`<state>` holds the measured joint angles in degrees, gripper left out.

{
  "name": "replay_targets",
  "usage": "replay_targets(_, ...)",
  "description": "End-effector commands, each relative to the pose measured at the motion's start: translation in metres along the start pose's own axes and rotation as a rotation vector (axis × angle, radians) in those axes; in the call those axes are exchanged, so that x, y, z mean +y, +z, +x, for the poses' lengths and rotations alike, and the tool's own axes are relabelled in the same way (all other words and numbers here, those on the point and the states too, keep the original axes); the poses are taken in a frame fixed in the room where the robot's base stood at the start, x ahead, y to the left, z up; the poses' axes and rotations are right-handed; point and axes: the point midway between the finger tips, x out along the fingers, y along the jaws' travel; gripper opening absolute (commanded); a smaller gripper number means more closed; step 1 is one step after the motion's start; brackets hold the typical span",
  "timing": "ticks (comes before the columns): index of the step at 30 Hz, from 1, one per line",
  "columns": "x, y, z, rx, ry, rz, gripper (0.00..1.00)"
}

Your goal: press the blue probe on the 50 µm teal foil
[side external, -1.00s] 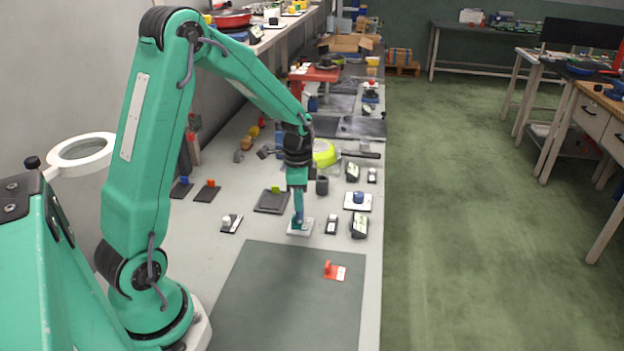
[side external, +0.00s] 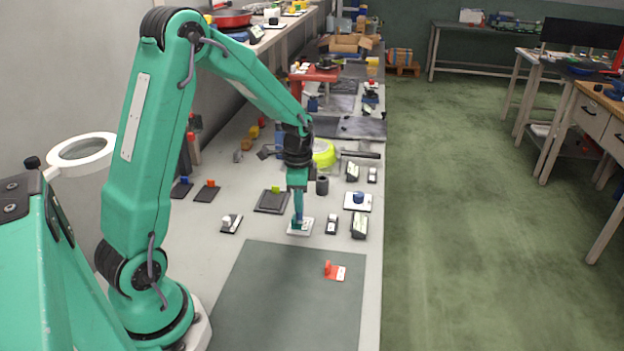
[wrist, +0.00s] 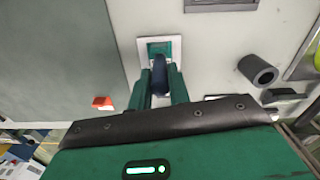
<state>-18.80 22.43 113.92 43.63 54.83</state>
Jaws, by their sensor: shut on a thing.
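My gripper (side external: 298,217) points straight down and is shut on the blue probe (wrist: 160,72), which stands upright between the fingers. The teal foil (wrist: 153,47) lies on a white plate (side external: 291,232), directly under the probe. The probe's tip is at the foil; I cannot tell whether it touches. In the wrist view the gripper (wrist: 160,75) hides part of the foil and the near part of the plate.
A red piece (side external: 328,268) on a small card stands on the dark mat (side external: 270,310). Small gauges (side external: 359,225) stand right of the plate. A dark cylinder (wrist: 258,69) stands nearby, also right. A dark pad (side external: 268,207) with a green piece lies left.

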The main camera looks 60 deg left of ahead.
Motion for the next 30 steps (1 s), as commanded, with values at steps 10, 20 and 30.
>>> replay_targets(10,0.0000,0.0000,0.0032,0.000,0.000,0.000,0.00)
replay_targets(20,0.0001,0.0000,0.0061,0.000,0.000,0.000,0.00)
replay_targets(30,0.0001,0.0001,0.0086,0.000,0.001,0.000,0.00)
